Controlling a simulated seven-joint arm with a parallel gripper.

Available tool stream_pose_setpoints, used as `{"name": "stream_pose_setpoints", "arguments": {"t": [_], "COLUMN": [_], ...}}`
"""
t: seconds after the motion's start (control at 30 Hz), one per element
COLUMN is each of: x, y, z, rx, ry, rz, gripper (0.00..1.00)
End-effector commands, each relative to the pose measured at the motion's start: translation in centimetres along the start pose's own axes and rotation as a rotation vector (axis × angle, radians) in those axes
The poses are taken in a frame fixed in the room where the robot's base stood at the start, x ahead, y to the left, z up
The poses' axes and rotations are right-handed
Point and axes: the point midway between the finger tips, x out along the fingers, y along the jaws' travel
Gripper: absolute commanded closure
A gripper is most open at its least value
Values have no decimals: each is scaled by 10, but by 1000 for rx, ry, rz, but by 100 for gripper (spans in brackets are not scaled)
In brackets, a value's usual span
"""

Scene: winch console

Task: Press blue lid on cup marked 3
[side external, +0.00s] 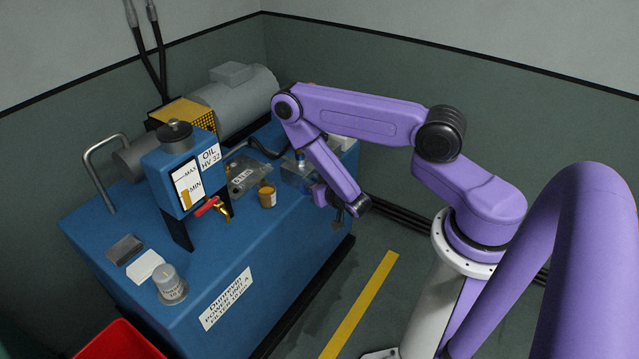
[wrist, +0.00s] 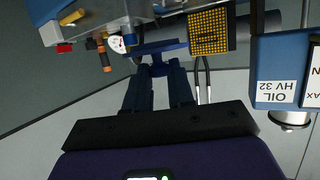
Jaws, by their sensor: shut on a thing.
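My gripper (wrist: 160,68) is shut in the wrist view on a flat blue piece seen edge-on, which looks like the blue lid (wrist: 160,47). In the side view my arm bends down at the right end of the blue console, and the fingertips and lid are not clear there. A small amber cup (side external: 268,197) with a pale label stands upright on the console top, left of my wrist and apart from it. A clear cup (side external: 172,283) with small print stands at the front left corner. I cannot read a 3 on either cup.
The blue console (side external: 120,295) carries an oil tank (side external: 178,175) with a red-handled tap (side external: 207,206), a metal block (side external: 245,178), a grey motor (side external: 235,98) and a bent pipe handle (side external: 103,160). A white piece (side external: 144,265) and dark block (side external: 125,248) lie front left. A red bin (side external: 118,342) is below.

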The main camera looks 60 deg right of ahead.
Motion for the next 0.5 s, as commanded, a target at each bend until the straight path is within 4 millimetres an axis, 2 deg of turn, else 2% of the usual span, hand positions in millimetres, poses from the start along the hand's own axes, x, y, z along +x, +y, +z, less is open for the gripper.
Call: {"name": "stream_pose_setpoints", "arguments": {"t": [0.3,0.5], "x": [82,110], "y": [-50,-74], "z": [-38,-64], "rx": [-1,-24], "ry": [6,3], "rz": [-38,-73], "gripper": [100,100]}}
